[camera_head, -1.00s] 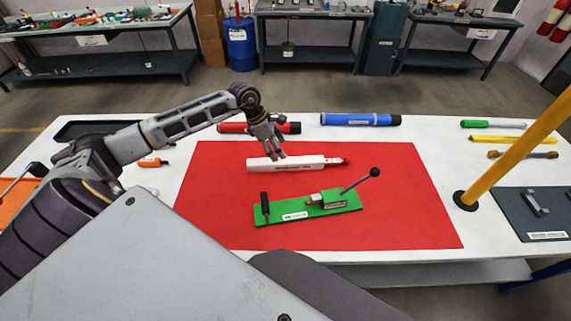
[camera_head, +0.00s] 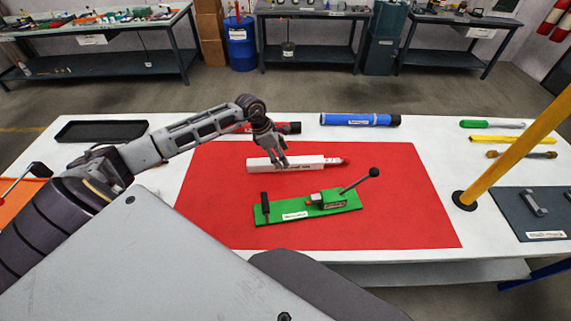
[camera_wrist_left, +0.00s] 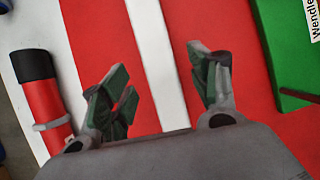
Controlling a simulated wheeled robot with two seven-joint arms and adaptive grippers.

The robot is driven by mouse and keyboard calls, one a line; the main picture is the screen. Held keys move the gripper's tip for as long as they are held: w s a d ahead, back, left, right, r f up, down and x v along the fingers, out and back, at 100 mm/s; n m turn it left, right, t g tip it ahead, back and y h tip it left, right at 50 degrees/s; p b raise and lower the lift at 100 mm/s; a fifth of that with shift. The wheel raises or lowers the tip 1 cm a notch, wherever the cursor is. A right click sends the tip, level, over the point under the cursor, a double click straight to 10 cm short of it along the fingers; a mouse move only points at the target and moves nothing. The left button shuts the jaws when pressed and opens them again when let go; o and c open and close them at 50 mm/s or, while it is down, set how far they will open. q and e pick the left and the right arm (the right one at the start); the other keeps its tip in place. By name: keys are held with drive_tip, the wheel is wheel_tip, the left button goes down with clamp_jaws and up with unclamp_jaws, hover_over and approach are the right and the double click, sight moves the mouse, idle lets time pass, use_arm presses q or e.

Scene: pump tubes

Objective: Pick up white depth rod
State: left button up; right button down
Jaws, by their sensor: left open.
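The white depth rod (camera_head: 310,163), a long white bar with a red tip at its right end, lies on the red mat (camera_head: 225,210). My left gripper (camera_head: 279,163) points down at the rod's left-middle part, with its fingers overlapping the rod in the head view. In the left wrist view, the rod (camera_wrist_left: 156,65) runs between the two spread fingers of the gripper (camera_wrist_left: 163,75), with red mat showing on either side. The gripper is open and empty. I cannot tell whether the fingertips are beside the rod or just above it. My right gripper is not in view.
A green fixture (camera_head: 290,212) with a black-knobbed lever (camera_head: 360,180) stands in front of the rod. A red tube (camera_head: 290,128) and a blue tube (camera_head: 360,120) lie behind the mat. A yellow post (camera_head: 510,155) rises at the right.

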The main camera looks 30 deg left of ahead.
use_arm(q)
drive_tip(key=shift+d+f, duration=0.15)
drive_tip(key=shift+f, duration=0.3)
drive_tip(key=shift+x, duration=1.1)
drive_tip(key=shift+w+f, duration=0.1)
drive_tip(key=shift+f, duration=0.2)
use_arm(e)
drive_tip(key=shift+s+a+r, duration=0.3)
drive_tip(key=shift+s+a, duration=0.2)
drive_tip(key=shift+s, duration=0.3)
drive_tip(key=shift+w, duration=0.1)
use_arm(q)
drive_tip(key=shift+c, duration=1.5)
clamp_jaws()
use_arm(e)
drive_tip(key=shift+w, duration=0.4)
